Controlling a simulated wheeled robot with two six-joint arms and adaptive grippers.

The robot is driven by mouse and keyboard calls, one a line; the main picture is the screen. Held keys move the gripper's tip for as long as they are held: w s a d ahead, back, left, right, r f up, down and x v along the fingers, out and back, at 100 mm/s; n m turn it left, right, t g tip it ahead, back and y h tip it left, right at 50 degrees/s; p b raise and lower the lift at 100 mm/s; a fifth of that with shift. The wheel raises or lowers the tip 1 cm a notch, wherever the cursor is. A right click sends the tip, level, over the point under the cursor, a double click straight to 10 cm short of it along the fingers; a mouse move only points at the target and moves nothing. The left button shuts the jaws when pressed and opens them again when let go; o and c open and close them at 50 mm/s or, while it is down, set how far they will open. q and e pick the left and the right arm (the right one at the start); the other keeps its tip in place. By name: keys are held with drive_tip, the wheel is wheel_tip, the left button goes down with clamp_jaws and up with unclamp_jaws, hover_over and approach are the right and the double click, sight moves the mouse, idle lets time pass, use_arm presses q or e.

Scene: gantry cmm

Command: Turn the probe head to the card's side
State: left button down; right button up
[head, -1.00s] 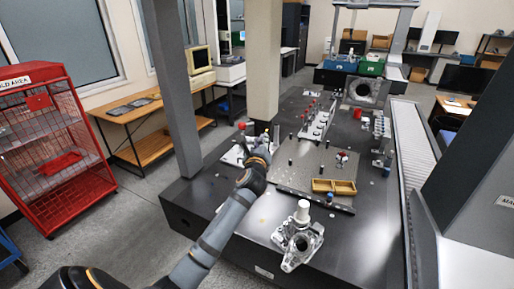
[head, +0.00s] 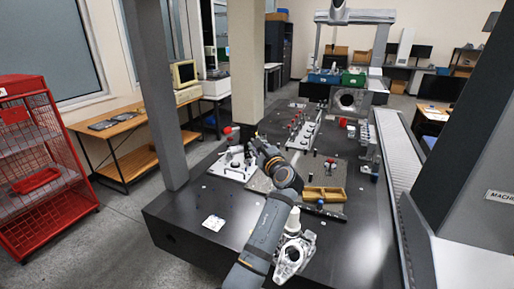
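My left gripper (head: 262,145) is at the far end of the arm that rises from the bottom of the head view. It is small and partly hidden by its own wrist, so its fingers cannot be made out. It appears beside a white plate (head: 228,171) with small fixtures on the granite table. A small white card (head: 213,223) with faint marks lies flat on the table's near left part. I cannot tell for sure which item is the probe head. My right gripper is not in view.
A rack of red-tipped pieces (head: 304,130) stands farther back. A grey column (head: 160,90) rises at the left.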

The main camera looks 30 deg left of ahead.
sight(255, 116)
use_arm(q)
drive_tip(key=c, duration=1.1)
unclamp_jaws()
drive_tip(key=shift+s+a, duration=0.15)
drive_tip(key=shift+a, duration=0.05)
drive_tip(key=shift+c, duration=0.2)
drive_tip(key=shift+r, duration=0.1)
wheel_tip(255, 116, up, 10)
drive_tip(key=shift+f, duration=0.1)
